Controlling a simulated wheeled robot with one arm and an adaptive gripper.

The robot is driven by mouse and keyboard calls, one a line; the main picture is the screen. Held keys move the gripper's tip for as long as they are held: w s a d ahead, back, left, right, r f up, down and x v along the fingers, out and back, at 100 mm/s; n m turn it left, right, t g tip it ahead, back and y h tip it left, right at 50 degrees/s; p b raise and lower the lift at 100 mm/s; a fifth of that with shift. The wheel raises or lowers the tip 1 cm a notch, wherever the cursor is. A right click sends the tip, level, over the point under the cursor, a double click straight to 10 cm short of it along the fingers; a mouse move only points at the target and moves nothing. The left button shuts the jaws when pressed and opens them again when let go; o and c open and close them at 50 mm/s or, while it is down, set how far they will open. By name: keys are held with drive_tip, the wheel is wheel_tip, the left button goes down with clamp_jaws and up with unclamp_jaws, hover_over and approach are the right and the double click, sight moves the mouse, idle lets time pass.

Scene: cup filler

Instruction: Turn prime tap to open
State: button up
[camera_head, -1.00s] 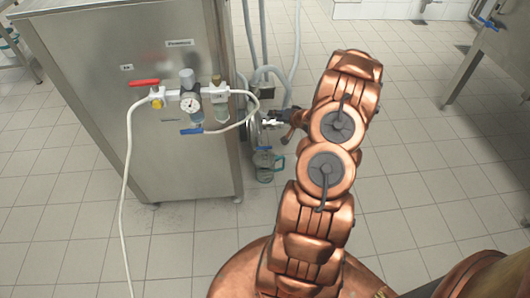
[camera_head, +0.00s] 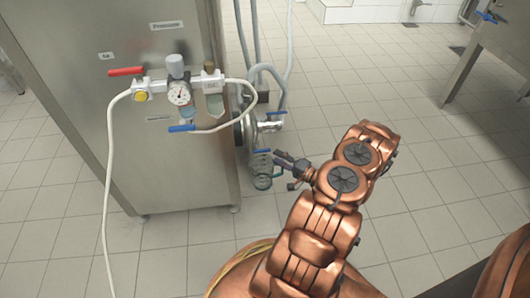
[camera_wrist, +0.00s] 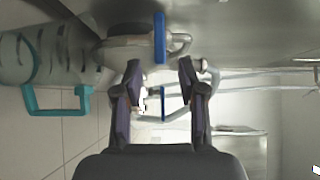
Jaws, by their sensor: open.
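No readable label shows which tap is the prime tap. A small blue lever (camera_head: 262,151) shows low beside the cabinet, just above a clear greenish jug (camera_head: 262,175). Another blue lever (camera_head: 277,113) is higher, on the metal pipe fitting. My gripper (camera_head: 281,160) is at the right of the lower lever and the jug. In the wrist view my gripper (camera_wrist: 160,68) is open and empty. One upright blue lever (camera_wrist: 160,38) shows ahead, in line with the gap between the fingers. A second blue lever (camera_wrist: 163,103) shows between the fingers. I cannot tell whether a finger touches either.
The steel cabinet (camera_head: 160,80) stands at the left, with a red lever (camera_head: 126,71), a pressure gauge (camera_head: 180,95) and another blue lever (camera_head: 182,128). Grey hoses (camera_head: 243,35) run down behind the pipe fitting. The tiled floor (camera_head: 430,150) at the right is clear.

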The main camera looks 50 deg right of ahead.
sight(267, 151)
drive_tip(key=shift+w+a+b, duration=0.25)
drive_tip(key=shift+w+b, duration=0.35)
drive_tip(key=shift+w, duration=1.1)
drive_tip(key=shift+w+a+b, duration=0.2)
drive_tip(key=shift+w+b, duration=0.4)
drive_tip(key=shift+w, duration=1.1)
clamp_jaws()
